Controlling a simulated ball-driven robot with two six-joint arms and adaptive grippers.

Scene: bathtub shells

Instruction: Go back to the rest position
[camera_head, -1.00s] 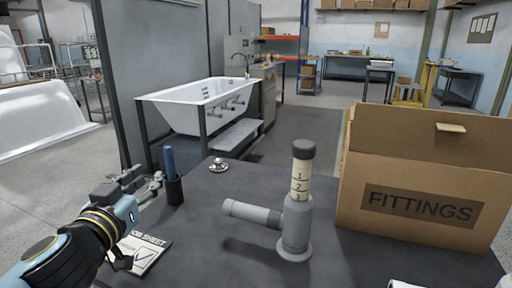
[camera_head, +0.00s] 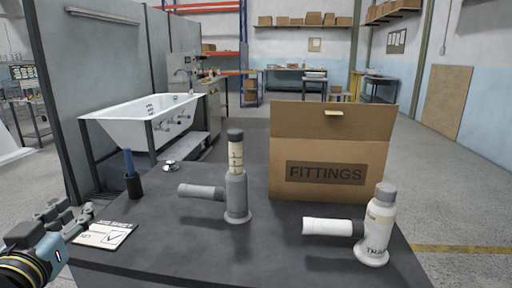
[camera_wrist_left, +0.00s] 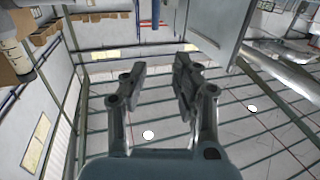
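My left gripper (camera_head: 66,220) is at the lower left in the head view, beside the dark table (camera_head: 190,250) and near the job sheet (camera_head: 104,235). In the left wrist view my left gripper (camera_wrist_left: 158,85) has its two fingers apart with nothing between them. That view looks towards the ceiling and upper walls. My right gripper does not show in either view.
A grey fitting (camera_head: 236,197) and a white fitting (camera_head: 375,235) stand on the table. A FITTINGS box (camera_head: 330,150) stands behind them. A pen cup (camera_head: 133,186) and small metal part (camera_head: 170,167) are at left. A bathtub (camera_head: 140,125) stands behind.

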